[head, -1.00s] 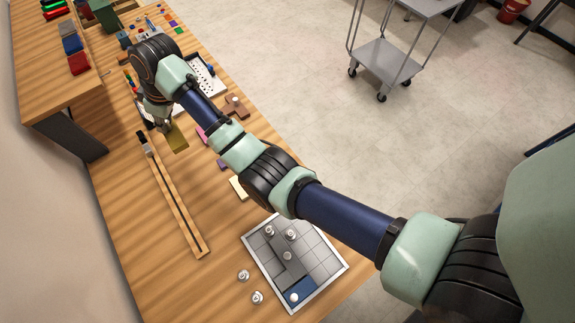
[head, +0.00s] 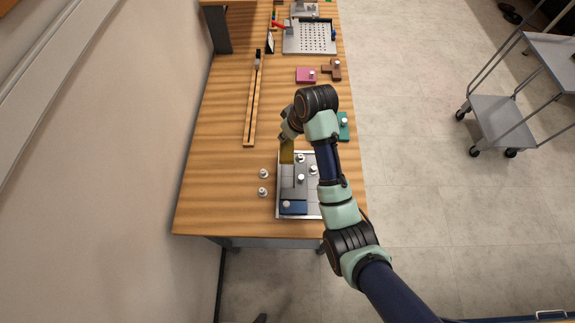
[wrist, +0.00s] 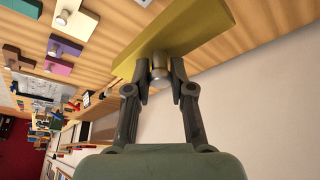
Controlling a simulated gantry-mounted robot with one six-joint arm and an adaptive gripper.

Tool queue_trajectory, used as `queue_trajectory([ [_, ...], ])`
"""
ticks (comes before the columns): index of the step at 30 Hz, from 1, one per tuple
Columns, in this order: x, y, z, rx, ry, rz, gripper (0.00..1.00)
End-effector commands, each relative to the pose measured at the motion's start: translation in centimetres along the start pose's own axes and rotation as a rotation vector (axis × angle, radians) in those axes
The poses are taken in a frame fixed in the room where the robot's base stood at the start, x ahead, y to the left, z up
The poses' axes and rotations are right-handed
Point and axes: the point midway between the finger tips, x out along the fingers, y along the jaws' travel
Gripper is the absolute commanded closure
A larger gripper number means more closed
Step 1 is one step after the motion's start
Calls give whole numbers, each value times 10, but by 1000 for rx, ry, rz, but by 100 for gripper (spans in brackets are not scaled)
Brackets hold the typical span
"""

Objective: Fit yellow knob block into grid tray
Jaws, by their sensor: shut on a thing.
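The yellow knob block (wrist: 180,40) is in my gripper (wrist: 160,82). In the wrist view both fingers are closed on its round metal knob (wrist: 160,68). In the head view the block (head: 286,154) hangs below my gripper (head: 284,139), over or near the far left edge of the grid tray; its height above the tray cannot be told. The grid tray (head: 279,205) lies near the table's front end. A blue block (head: 293,207) sits in its near left corner, and grey pieces with metal knobs (head: 300,179) are in it. My arm hides the tray's right side.
A green block (head: 343,126) lies right of my wrist. A pink block (head: 306,75), a brown block (head: 331,69) and a perforated board (head: 310,40) are farther back. A long slotted wooden bar (head: 251,105) lies at left.

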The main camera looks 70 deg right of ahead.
Motion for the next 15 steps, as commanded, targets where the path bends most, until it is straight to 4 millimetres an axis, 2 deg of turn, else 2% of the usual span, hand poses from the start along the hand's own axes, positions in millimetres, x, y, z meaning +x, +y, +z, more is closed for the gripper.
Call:
queue_trajectory([
  [9,93,-1,41,2,-7,-4,100],
  [12,117,-1,50,1,-5,-3,100],
  [15,130,-1,55,0,-3,-2,100],
])
